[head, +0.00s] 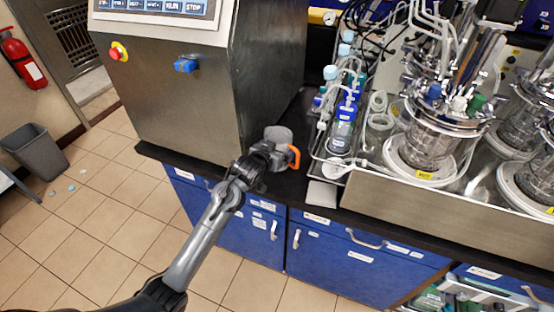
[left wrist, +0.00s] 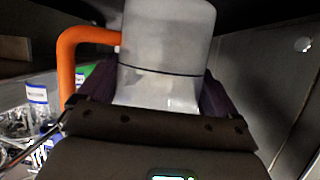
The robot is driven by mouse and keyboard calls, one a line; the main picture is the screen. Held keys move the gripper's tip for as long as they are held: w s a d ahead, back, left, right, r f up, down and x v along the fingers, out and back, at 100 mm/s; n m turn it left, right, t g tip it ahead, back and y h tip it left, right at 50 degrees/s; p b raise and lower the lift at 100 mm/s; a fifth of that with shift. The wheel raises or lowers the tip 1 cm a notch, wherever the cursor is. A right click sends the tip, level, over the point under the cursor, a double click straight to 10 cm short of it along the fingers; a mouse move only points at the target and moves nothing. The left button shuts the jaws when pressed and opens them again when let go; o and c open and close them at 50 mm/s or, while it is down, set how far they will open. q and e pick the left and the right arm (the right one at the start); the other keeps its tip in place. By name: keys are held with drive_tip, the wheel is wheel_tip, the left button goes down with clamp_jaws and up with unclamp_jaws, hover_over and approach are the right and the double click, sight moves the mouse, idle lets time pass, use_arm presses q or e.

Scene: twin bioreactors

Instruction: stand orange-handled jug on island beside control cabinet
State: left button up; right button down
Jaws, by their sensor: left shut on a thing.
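The jug (left wrist: 165,40) is pale grey with an orange handle (left wrist: 70,60) on its left side in the left wrist view. In the head view the jug (head: 279,134) shows at the end of my left arm, over the black island top (head: 300,187) and close to the steel control cabinet (head: 185,85). My left gripper (head: 268,155) is shut on the jug, which looks upright. The gripper hides the jug's lower part, so I cannot tell whether its base touches the top. My right gripper is in neither view.
A steel tray (head: 440,215) with glass bioreactor vessels (head: 428,140) and tubing stands to the right. Blue-capped bottles (head: 342,130) stand at its left end. A small white pad (head: 321,194) lies near the island's front edge. Blue drawers (head: 340,250) are below.

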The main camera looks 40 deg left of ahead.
use_arm(q)
drive_tip(key=shift+s+f+b, duration=0.1)
drive_tip(key=shift+f+b, duration=0.45)
drive_tip(key=shift+f, duration=1.4)
drive_tip(key=o, duration=1.1)
drive_tip(key=shift+f, duration=0.15)
